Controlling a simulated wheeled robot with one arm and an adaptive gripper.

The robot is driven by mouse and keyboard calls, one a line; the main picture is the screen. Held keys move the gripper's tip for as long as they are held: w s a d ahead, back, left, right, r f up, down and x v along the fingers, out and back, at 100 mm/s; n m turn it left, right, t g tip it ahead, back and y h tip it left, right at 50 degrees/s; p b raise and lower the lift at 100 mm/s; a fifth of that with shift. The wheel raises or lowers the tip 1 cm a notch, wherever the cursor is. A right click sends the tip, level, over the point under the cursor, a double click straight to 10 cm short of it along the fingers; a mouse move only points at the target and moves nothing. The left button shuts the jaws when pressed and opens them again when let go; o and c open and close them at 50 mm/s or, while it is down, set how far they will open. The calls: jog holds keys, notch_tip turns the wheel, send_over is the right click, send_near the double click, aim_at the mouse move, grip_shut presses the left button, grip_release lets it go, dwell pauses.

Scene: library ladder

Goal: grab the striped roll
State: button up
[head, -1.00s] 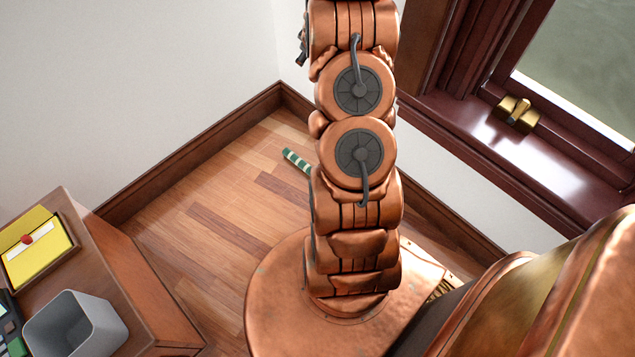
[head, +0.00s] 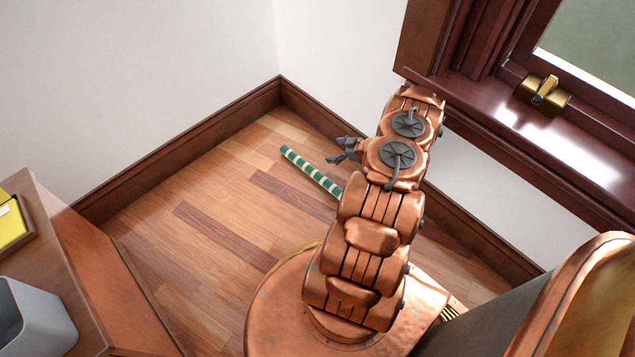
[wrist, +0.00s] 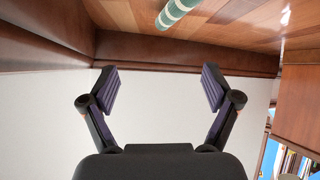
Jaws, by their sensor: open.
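The striped roll (head: 308,170), green with pale bands, lies on the wooden floor near the room corner. Its lower right end is hidden behind my arm in the head view. My gripper (head: 343,151) is small in the head view and appears above the floor, just right of the roll. In the wrist view my gripper (wrist: 160,92) is open, with nothing between its fingers. The roll (wrist: 177,12) shows at the top edge of the wrist view, partly cut off, beyond the fingertips and apart from them.
A wooden desk (head: 100,265) with a grey bin (head: 35,320) and a yellow item (head: 12,226) stands at the left. Dark baseboards (head: 190,148) border the floor. A window sill (head: 500,120) with a brass latch (head: 543,94) juts out at the right. Floor left of the roll is clear.

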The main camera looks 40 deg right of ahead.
jog(key=y+b, duration=0.1)
jog(key=b, duration=0.1)
send_near(317, 172)
jog(key=shift+w+a+f+t+y, duration=0.15)
jog(key=shift+w+f+t+y, duration=0.15)
jog(key=shift+f, duration=0.15)
jog(key=shift+f+b+x, duration=0.2)
jog(key=shift+b+x, duration=1.05)
jog(key=shift+x, duration=1.95)
jog(key=shift+w+a+f, duration=0.1)
jog(key=shift+w, duration=0.25)
grip_shut()
